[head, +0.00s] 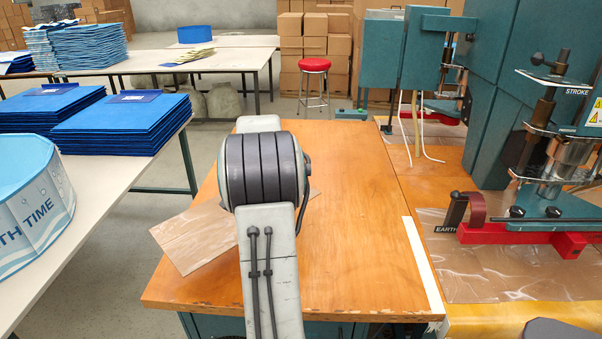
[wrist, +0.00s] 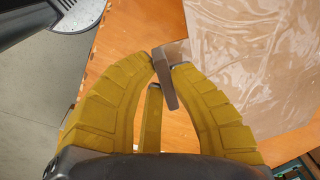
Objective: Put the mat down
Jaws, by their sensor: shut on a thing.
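The mat (head: 188,238) is a thin, brownish, translucent sheet with shiny creases. In the head view it shows at the left side of the wooden table, with one corner out past the table's left edge. My arm hides its middle. In the wrist view the mat (wrist: 250,60) fills the upper right, over the orange wood. My gripper (wrist: 163,66) has two yellow ridged fingers shut on a small grey-brown tab at the mat's near left corner. My arm hides the gripper in the head view. I cannot tell whether the mat touches the table all over.
The wooden table (head: 365,235) is bare on its right half. A teal press (head: 560,150) with a red base stands at the right, beside another brown sheet (head: 490,265). A white table (head: 120,170) with blue stacks stands at the left. A red stool (head: 314,66) stands behind.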

